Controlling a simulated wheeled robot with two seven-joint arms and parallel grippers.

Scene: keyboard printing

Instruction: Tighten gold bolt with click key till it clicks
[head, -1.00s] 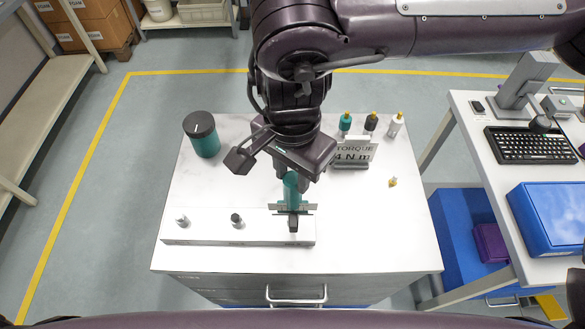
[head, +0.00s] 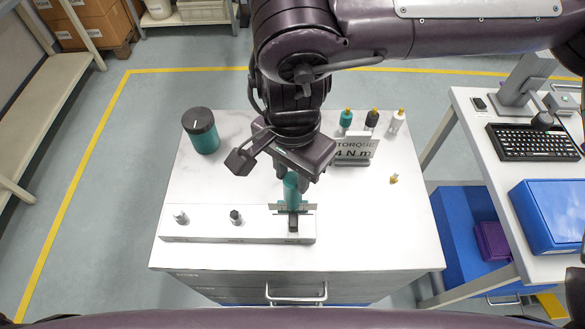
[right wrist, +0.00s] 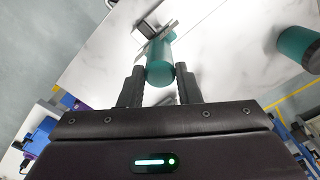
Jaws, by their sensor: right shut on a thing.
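My right gripper (head: 290,178) is shut on a teal cylindrical tool, taken as the click key (head: 291,192), and holds it upright over the right end of a white bar (head: 195,232). The key also shows between the fingers in the right wrist view (right wrist: 160,70). Its lower end meets a grey bracket with a dark block (head: 293,222) on the bar; I cannot see what lies under it. A silver bolt (head: 180,217) and a dark bolt (head: 235,217) stand on the bar. A small gold piece (head: 394,179) lies on the tabletop to the right. My left gripper is out of view.
A sign reading "TORQUE 4 N m" (head: 357,149) stands right of the gripper. Behind it are teal (head: 346,122), black (head: 371,121) and white (head: 397,123) bottle-like pieces with gold tops. A dark-lidded teal canister (head: 202,133) stands at the left. The tabletop's right front is clear.

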